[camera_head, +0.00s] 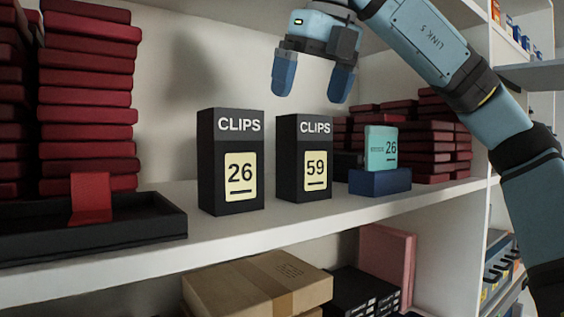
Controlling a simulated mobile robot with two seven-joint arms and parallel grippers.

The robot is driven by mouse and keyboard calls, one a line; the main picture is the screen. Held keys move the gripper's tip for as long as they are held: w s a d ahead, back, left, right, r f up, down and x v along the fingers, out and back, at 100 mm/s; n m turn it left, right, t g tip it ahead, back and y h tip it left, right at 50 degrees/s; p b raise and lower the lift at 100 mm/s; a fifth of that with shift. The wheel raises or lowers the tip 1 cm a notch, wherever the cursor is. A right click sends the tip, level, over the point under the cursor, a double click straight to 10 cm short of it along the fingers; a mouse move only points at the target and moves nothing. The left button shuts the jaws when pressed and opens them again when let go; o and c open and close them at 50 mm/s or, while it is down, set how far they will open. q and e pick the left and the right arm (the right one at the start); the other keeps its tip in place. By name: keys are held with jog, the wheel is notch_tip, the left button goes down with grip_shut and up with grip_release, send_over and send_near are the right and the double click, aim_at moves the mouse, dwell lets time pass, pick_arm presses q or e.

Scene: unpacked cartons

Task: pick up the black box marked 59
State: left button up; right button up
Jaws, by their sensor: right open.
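The black box marked 59 (304,158) stands upright on the white shelf in the head view. It has a cream label and the word CLIPS at the top. A similar black box marked 26 (231,163) stands to its left, with a small gap between them. My right gripper (313,85) hangs above the box marked 59, with its two blue fingertips apart and nothing between them. It does not touch the box. My left gripper is not in view.
Stacks of dark red boxes (88,100) stand at the left, behind a black tray (120,231). A teal box (381,147) sits on a blue base (380,181) to the right, near more red stacks (430,140). A cardboard carton (257,283) lies below the white shelf (230,236).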

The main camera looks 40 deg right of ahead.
aim_at(301, 129)
jog(key=shift+s+d+f, duration=0.1)
jog(key=shift+f, duration=0.4)
jog(key=b+x, duration=0.1)
jog(key=x, duration=0.4)
jog(key=shift+w+f, duration=0.4)
jog(key=shift+f, duration=0.05)
jog(key=shift+c, duration=0.2)
jog(key=c, duration=1.1)
